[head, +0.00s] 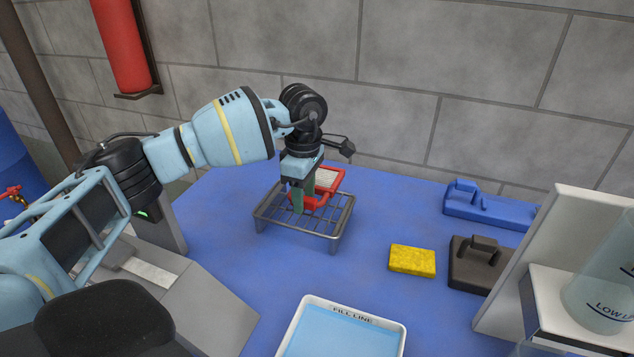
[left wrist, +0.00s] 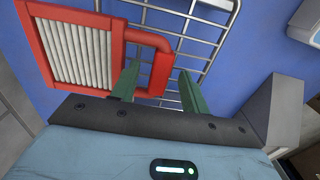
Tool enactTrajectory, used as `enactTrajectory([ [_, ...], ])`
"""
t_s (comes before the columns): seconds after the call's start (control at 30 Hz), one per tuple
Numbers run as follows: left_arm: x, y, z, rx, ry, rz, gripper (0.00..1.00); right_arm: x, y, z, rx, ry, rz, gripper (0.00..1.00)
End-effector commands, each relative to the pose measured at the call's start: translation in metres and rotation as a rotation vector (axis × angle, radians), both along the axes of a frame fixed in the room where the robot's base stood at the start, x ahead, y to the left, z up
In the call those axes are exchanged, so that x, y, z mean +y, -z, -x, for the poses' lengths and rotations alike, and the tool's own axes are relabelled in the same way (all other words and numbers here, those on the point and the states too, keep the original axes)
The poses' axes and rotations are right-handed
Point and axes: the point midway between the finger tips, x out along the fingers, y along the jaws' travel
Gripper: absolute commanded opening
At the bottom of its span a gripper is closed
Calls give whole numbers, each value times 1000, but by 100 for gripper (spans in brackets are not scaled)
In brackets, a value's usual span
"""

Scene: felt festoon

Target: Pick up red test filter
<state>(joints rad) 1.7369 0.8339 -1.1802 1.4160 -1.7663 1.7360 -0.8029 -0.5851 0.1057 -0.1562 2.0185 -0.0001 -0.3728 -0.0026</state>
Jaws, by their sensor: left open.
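The red test filter (head: 328,178) has a red frame, white pleats and a red loop handle. It is on the wire rack (head: 330,228), partly hidden by my left gripper (head: 303,203) in the head view. In the left wrist view the filter (left wrist: 82,54) is at the upper left, with its handle reaching right. My left gripper (left wrist: 157,82) is open, its green fingers on either side of the handle's outer bar. I cannot tell whether they touch it. My right gripper is not in view.
A yellow sponge (head: 412,261), a dark block with a handle (head: 478,265) and a blue one (head: 488,207) are to the right. A white tray of blue liquid (head: 397,326) is in front. The blue tabletop (head: 385,205) is clear right of the rack.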

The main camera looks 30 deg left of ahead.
Motion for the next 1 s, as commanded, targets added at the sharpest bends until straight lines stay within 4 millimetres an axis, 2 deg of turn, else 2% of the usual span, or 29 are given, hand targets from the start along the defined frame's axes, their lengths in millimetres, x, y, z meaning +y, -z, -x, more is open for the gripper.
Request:
enactTrajectory([
  [0.03,0,0,0,0,0,0,45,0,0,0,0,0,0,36],
  [0.3,0,0,0,0,0,0,10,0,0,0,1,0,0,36],
  [0.4,0,0,0,0,0,0,0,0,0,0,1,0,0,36],
  [0.77,0,-4,0,-2,0,1,0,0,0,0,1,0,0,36],
  [1.0,0,-26,-1,-4,0,1,0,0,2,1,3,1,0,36],
])
